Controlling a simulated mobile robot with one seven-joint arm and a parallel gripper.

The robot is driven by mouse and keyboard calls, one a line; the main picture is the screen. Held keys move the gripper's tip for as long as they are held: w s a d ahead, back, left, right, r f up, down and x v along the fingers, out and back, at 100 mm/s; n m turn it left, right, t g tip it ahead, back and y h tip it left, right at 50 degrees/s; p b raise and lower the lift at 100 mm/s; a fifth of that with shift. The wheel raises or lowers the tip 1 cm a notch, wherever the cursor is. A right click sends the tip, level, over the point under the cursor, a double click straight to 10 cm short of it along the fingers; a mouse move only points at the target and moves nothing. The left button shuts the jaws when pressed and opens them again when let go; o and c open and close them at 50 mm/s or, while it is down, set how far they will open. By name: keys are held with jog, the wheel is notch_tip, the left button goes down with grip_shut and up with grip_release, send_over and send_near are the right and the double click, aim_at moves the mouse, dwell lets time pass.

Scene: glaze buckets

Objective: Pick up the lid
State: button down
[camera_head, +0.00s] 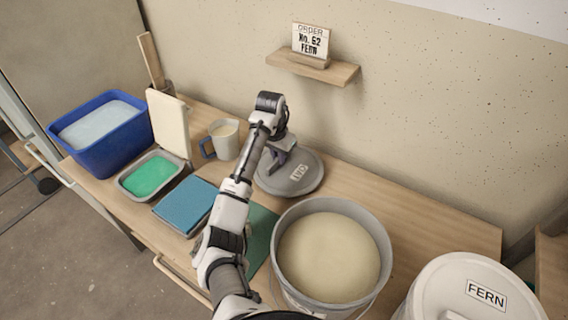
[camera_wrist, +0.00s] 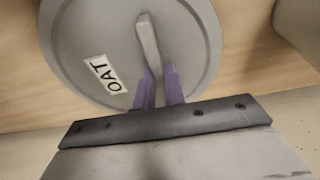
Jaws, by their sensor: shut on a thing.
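The lid (camera_head: 302,183) is a round grey disc with a raised bar handle and a label, at the back of the wooden table. In the wrist view the lid (camera_wrist: 195,48) fills the upper middle, and its label reads OAT. My gripper (camera_wrist: 158,90) has its two purple fingers shut on the near end of the lid's handle (camera_wrist: 149,42). In the head view my gripper (camera_head: 279,165) is over the left part of the lid and partly hides it. I cannot tell whether the lid touches the table.
An open bucket (camera_head: 330,258) of cream glaze stands in front of the lid; a bucket lidded FERN (camera_head: 475,290) is at right. A mug (camera_head: 224,140) stands left of the lid. A blue tub (camera_head: 100,135) and green tray (camera_head: 150,175) are further left. A shelf (camera_head: 313,70) holds an order sign (camera_head: 310,42).

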jog(key=shift+r, duration=0.1)
notch_tip(320, 180, up, 20)
jog(key=p, duration=0.1)
jog(key=shift+p, duration=0.3)
jog(key=shift+a+r, duration=0.1)
jog(key=shift+a, duration=0.1)
